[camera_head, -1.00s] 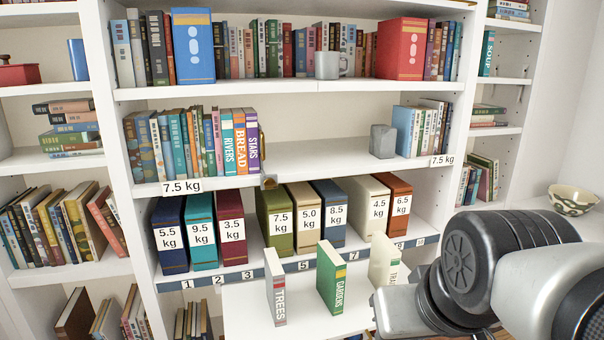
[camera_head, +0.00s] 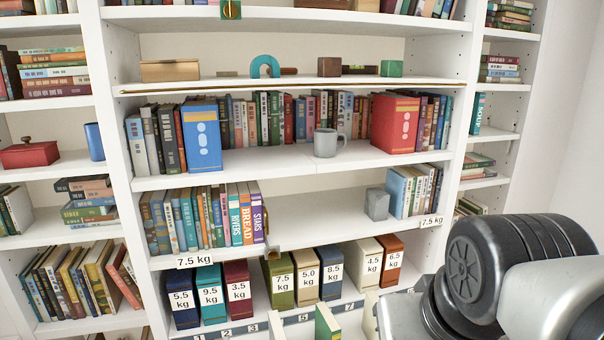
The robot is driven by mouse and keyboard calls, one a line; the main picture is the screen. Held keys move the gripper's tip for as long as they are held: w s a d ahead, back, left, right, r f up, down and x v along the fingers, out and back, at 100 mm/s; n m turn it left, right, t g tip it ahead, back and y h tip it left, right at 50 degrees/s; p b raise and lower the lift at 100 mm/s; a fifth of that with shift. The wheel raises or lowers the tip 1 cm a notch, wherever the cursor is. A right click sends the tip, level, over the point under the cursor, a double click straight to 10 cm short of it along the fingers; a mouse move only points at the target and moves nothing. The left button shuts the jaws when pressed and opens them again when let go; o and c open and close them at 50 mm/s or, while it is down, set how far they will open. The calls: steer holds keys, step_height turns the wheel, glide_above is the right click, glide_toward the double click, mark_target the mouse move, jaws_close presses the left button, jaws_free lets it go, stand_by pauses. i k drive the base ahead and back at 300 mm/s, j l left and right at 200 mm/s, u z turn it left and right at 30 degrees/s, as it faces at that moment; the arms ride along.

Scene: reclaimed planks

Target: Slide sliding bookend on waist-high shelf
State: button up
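The shelf (camera_head: 315,221) with 7.5 kg labels at both ends holds a row of books (camera_head: 205,220) at its left, ending with RIVERS, BREAD and STARS. A thin brass-coloured upright that looks like the sliding bookend (camera_head: 266,221) stands against the right side of STARS. A grey block (camera_head: 377,204) stands against the books (camera_head: 415,191) at the right end.
Between the bookend and the grey block the shelf is bare. Weight-labelled book boxes (camera_head: 282,287) stand on the shelf below. A grey mug (camera_head: 328,143) stands above.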

mark_target(267, 248)
steer(key=i+u, duration=0.15)
steer(key=u, duration=0.2)
steer(key=i+j+u, duration=0.1)
steer(key=u, duration=0.25)
steer(key=i+u, duration=0.2)
steer(key=u, duration=0.15)
